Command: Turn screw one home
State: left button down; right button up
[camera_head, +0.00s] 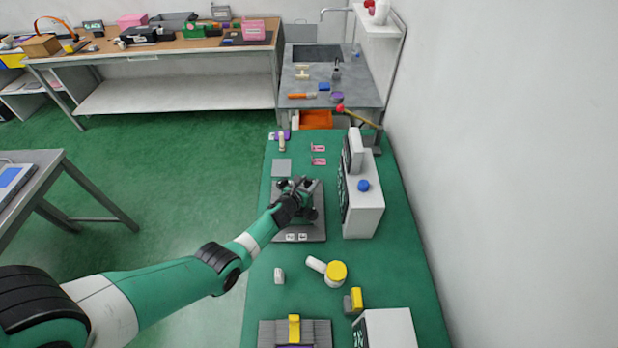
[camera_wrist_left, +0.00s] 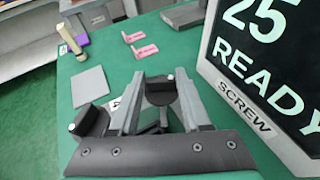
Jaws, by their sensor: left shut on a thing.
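A grey screw fixture plate (camera_head: 312,233) lies on the green bench, with dark knobs and two small white labels at its near edge. My left gripper (camera_head: 297,186) is over the far part of this plate. In the left wrist view its two grey fingers (camera_wrist_left: 160,108) are either side of a dark screw knob (camera_wrist_left: 160,90) with a pale mark, and are shut on it. A second dark knob (camera_wrist_left: 91,121) stands outside the left finger. The arm hides part of the fixture, and I cannot read which screw is which. My right gripper is not visible.
A white box with a screen (camera_head: 362,200) stands right of the fixture; in the wrist view its screen (camera_wrist_left: 262,55) reads "25 READY" above "SCREW". Pink tags (camera_head: 318,161) and a grey square (camera_head: 281,168) lie beyond. A yellow-topped cylinder (camera_head: 336,272) stands nearer.

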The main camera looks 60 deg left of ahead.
pick_arm(q)
jog(key=shift+s+a+r+m+t+h+p, duration=0.1)
jog(key=shift+a+r+m+t+h+p, duration=0.1)
jog(key=shift+m+t+h+p, duration=0.3)
jog(key=shift+f+m+t+h+b, duration=0.15)
jog(key=shift+m+t+h+b, duration=0.35)
jog(key=shift+m+h, duration=1)
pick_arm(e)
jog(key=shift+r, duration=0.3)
pick_arm(q)
jog(key=shift+c, duration=1.8)
grip_release()
